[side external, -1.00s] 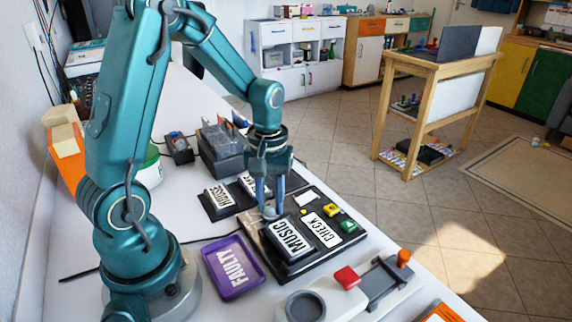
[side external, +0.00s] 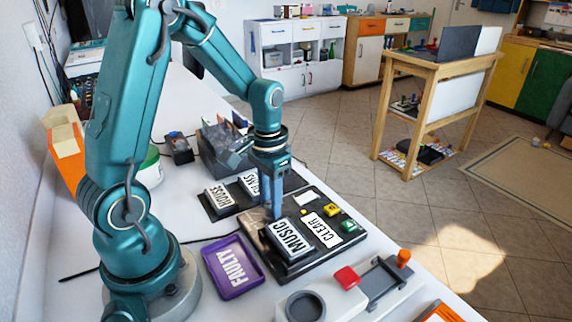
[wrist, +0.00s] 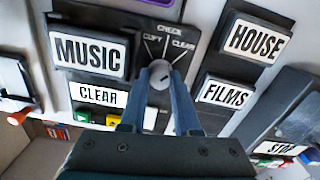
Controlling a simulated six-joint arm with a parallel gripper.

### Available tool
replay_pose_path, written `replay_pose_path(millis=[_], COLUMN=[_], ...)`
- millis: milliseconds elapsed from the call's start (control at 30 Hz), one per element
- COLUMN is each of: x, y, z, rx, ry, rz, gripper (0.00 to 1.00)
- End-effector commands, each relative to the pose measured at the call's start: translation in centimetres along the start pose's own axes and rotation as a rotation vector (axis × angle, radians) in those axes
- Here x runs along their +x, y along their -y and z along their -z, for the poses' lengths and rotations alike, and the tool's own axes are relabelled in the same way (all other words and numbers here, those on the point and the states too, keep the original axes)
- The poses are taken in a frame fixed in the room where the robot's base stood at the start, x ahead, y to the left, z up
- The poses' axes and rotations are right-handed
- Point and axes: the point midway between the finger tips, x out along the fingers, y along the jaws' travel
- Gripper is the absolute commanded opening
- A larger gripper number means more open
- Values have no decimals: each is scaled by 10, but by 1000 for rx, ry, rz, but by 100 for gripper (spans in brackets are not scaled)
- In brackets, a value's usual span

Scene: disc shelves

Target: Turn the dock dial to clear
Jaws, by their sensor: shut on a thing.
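The dock (side external: 329,257) is a black panel with a raised MUSIC block (side external: 290,238) and a white display (side external: 322,230) that reads CLEAR. In the wrist view the round grey dial (wrist: 160,80) sits below printed marks COPY, CHECK and CLEAR, fanned from left to right. My gripper (wrist: 160,88) is shut on the dial, one finger on each side. In the side view my gripper (side external: 274,212) points straight down at the dock's far left corner and hides most of the dial. The exact pointer direction is hard to read.
A HOUSE block (side external: 218,195) and a FILMS block (side external: 250,182) stand just behind left. A purple FAULTY tray (side external: 233,266) lies at left. A grey device with a red button (side external: 347,278) stands in front. A dark bin (side external: 222,157) is behind.

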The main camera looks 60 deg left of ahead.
Motion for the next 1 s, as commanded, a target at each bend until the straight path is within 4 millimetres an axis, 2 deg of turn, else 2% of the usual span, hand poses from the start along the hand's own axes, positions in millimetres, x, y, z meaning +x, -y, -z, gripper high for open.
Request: replay_pose_path(millis=[300,800,833,867,1000], x=[-1,-1,-1,-1,-1], y=[0,0,0,0,0], z=[0,0,0,0,0], rx=[114,132,132,132,131], ry=[-1,-1,-1,-1,-1], rz=[1,0,0,1,0], gripper=[0,0,38,43,43])
